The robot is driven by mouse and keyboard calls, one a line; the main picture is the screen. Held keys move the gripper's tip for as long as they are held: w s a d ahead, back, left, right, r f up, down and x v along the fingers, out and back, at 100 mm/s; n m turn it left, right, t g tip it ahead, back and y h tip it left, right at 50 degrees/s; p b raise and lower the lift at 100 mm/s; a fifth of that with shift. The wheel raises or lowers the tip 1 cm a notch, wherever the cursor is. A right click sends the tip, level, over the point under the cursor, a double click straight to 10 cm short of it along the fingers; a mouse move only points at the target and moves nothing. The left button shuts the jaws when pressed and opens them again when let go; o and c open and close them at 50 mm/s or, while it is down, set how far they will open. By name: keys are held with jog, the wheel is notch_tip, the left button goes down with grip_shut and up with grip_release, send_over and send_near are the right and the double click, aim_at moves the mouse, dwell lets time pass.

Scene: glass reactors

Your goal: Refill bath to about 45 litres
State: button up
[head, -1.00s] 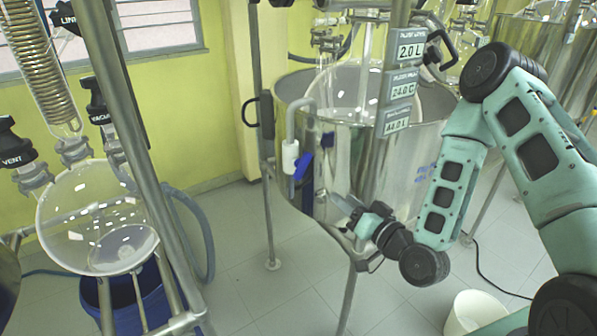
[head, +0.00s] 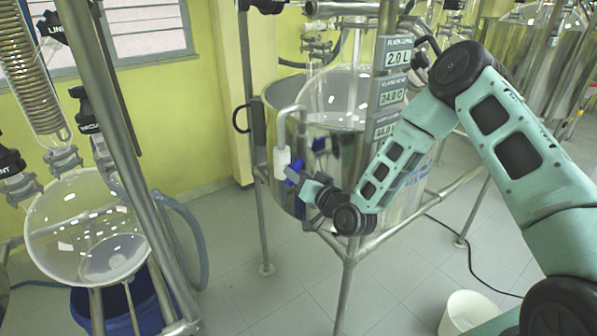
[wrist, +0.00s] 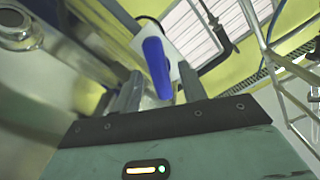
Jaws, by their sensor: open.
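The steel bath (head: 276,97) stands in a frame, with a clear glass vessel (head: 335,92) inside it. A bent grey pipe with a white valve body (head: 282,162) hangs at its left side. The blue valve handle (head: 292,172) is on that valve; in the wrist view the handle (wrist: 157,66) lies between my fingertips. My gripper (head: 302,177) is open at the handle; its fingers show in the wrist view (wrist: 158,88). I cannot tell whether they touch the handle. The labelled display stack (head: 391,90) reads 2.0 L, 24.0 C and, at the bottom, apparently 44.0 L.
A round glass flask (head: 85,225) with metal posts stands at the left, above a blue bucket (head: 120,312). A grey hose (head: 190,235) hangs beside it. A white bucket (head: 465,310) is at lower right. Frame rails (head: 352,245) run below the bath; open floor lies in front.

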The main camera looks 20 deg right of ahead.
jog(key=shift+w, duration=0.25)
jog(key=c, duration=0.9)
jog(key=shift+o, duration=0.2)
